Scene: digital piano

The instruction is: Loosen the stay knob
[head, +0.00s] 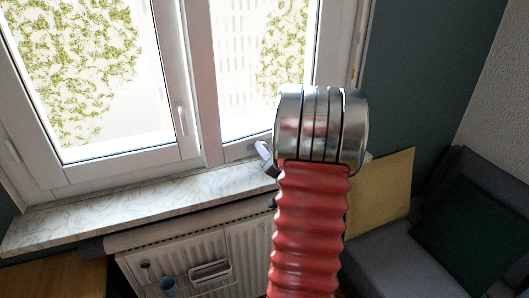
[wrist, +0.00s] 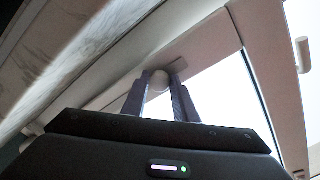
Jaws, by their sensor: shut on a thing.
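The stay knob (wrist: 160,81) shows in the wrist view as a small pale round knob by the lower window frame. My gripper (wrist: 161,77) has its two grey-violet fingers on either side of the knob and is shut on it. A flat bar or strip runs behind the knob along the frame. In the head view, my arm hides most of the gripper, and I cannot make out the knob there.
The window (head: 190,80) has white frames and a handle (head: 182,120). Below it runs a marble sill (head: 120,204), above a white radiator (head: 245,258). A yellow panel (head: 382,195) and a grey sofa (head: 400,255) with a dark green cushion (head: 480,235) stand at right.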

